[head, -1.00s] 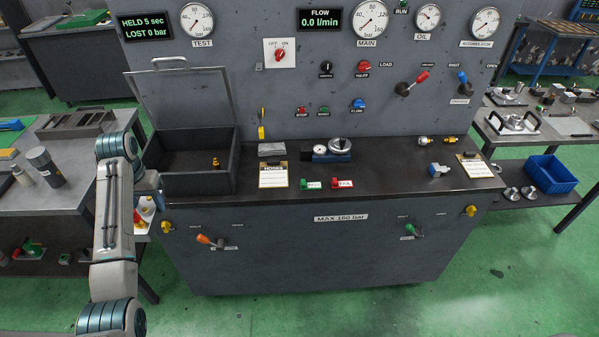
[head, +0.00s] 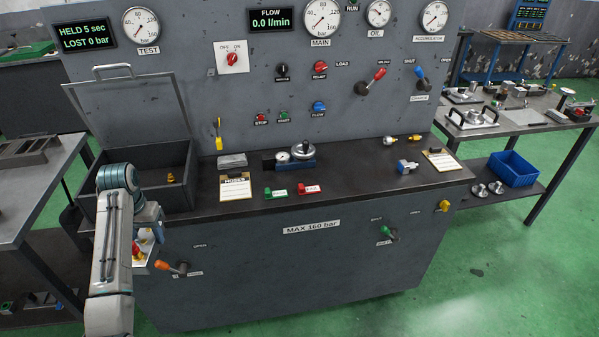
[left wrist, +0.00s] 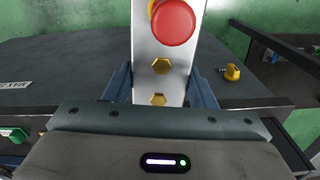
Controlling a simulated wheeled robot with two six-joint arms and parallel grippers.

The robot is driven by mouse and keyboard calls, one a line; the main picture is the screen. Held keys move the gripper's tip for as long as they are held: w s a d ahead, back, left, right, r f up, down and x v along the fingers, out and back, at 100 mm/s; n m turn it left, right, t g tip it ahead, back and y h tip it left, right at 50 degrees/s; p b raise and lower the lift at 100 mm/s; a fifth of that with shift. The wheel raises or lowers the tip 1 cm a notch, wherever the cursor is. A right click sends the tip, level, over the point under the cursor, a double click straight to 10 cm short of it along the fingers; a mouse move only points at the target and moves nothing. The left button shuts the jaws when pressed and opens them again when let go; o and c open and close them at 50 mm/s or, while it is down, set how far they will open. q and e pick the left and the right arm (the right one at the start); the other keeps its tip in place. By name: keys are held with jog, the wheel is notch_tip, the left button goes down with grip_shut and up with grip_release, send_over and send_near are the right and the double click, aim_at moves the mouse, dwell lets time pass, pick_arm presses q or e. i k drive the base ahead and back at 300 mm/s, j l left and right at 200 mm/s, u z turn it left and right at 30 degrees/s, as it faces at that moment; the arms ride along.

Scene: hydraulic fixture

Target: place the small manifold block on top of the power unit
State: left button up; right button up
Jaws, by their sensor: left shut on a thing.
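My left gripper (head: 149,228) hangs in front of the left end of the test bench. It is shut on a pale metal block, which I take to be the small manifold block (head: 142,254). In the left wrist view this block (left wrist: 160,78) stands between the blue fingers, with a red round knob and yellow hex plugs on its face. In the head view the arm partly hides the block. My right gripper is in neither view. I cannot pick out the power unit with certainty.
The bench top (head: 340,182) carries an open lidded box (head: 137,200), a notes sheet (head: 235,187), a gauge device and small fittings. An orange-handled valve (head: 172,267) sticks out near the held block. A side table (head: 520,122) stands right, above a blue bin (head: 514,169). Green floor is open at right.

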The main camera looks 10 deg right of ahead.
aim_at(373, 181)
jog(key=l+z, duration=0.15)
jog(key=z, duration=0.2)
jog(key=i+l+z, duration=0.15)
jog(key=z, duration=0.2)
jog(key=i+l+z, duration=0.1)
jog(key=z, duration=0.25)
